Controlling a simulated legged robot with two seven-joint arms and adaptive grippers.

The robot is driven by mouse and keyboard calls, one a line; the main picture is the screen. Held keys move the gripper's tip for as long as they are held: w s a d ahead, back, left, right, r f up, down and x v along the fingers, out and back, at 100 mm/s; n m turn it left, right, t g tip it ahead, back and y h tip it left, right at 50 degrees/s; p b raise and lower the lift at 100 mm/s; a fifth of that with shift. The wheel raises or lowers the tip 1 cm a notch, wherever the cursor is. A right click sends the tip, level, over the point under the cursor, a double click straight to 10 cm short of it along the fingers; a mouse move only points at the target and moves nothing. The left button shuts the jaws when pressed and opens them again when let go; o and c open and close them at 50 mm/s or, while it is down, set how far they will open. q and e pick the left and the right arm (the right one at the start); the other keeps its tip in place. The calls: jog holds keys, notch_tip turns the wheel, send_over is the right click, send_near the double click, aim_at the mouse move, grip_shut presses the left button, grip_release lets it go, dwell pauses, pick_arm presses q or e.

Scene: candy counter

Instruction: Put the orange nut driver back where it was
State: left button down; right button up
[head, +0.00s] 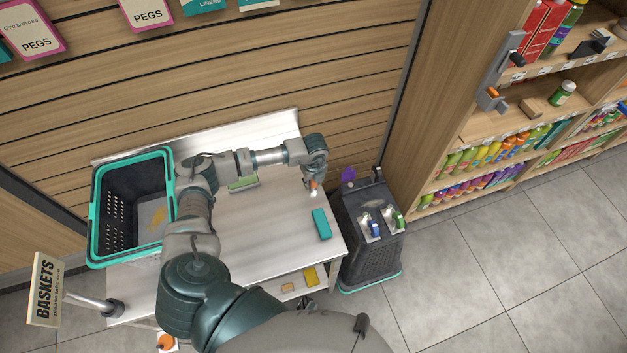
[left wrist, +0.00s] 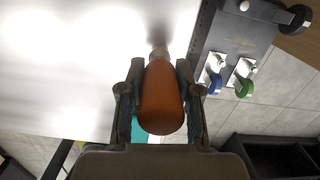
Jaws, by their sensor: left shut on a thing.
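The orange nut driver (head: 313,184) is in my left gripper (head: 314,178), over the right part of the white table (head: 270,215). In the left wrist view its orange handle (left wrist: 161,100) fills the space between the two fingers of the left gripper (left wrist: 159,80), and its pale shaft end points away toward the table. Whether it touches the tabletop cannot be told. A dark stand (head: 368,255) beside the table carries white holders with a blue-handled tool (head: 375,228) and a green-handled tool (head: 398,220). My right gripper is not in view.
A black basket with a teal rim (head: 97,205) stands on the table's left. A stocked shelf (head: 480,128) stands right of the stand. The table's middle right is clear.

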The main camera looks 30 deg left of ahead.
pick_arm(q)
jog(key=c, duration=1)
grip_release()
jog(key=shift+a+f, duration=0.1)
jog(key=shift+o, duration=1)
jog(key=shift+a+f, duration=0.1)
jog(key=shift+a, duration=0.1)
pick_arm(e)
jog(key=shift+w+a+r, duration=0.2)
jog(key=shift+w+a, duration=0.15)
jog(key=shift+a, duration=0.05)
pick_arm(q)
jog(key=shift+d, duration=0.1)
jog(key=shift+d+r, duration=0.1)
jog(key=shift+r, duration=0.2)
jog(key=r, duration=0.6)
jog(key=shift+s+d+r, duration=0.1)
jog(key=shift+d+r, duration=0.15)
jog(key=shift+d, duration=0.1)
jog(key=r, duration=0.4)
jog(key=shift+s+r, duration=0.2)
jog(key=shift+r, duration=0.45)
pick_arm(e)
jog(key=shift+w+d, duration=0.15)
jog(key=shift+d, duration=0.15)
pick_arm(q)
jog(key=shift+d, duration=0.1)
